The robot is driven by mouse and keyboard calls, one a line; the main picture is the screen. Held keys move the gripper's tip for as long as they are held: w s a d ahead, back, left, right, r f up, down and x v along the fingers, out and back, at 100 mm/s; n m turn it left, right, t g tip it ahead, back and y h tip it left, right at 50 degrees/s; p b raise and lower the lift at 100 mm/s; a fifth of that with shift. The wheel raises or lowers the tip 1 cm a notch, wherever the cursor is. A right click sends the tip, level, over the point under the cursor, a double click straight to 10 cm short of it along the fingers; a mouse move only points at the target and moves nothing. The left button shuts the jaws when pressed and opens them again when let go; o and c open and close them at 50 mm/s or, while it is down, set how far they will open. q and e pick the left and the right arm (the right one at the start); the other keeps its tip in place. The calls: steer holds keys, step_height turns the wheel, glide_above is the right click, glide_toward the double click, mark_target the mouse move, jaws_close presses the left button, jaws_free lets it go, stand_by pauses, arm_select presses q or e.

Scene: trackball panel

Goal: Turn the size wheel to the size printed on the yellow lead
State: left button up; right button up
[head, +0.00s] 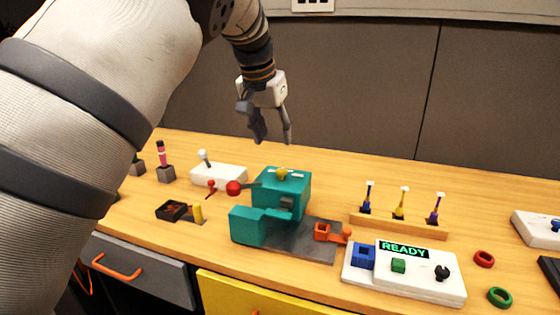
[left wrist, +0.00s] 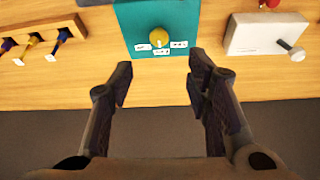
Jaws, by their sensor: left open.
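A teal machine (head: 262,205) stands mid-bench, with a red ball (head: 233,188) on a lever at its left. On its top is a small yellow knob (head: 282,173), likely the size wheel, with white labels around it. The knob also shows in the left wrist view (left wrist: 158,38); the label marks are too small to read surely. The yellow lead (head: 401,203) stands in a wooden rack between a blue and a purple one; its print is not legible. My left gripper (head: 273,137) is open and empty, above and behind the machine, apart from the knob. My right gripper is not in view.
A white box reading READY (head: 405,270) sits right of the machine. The wooden rack (head: 390,224) is behind it. A white box with a lever (head: 218,176) and a dark tray (head: 173,211) are on the left. Red (head: 484,259) and green (head: 499,297) rings lie at right.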

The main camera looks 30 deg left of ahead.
mark_target(282, 170)
arm_select(q)
steer(key=x, duration=1)
steer(key=shift+s+d+f+b, duration=0.1)
steer(key=shift+f+b, duration=0.2)
steer(key=shift+b, duration=0.1)
jaws_close()
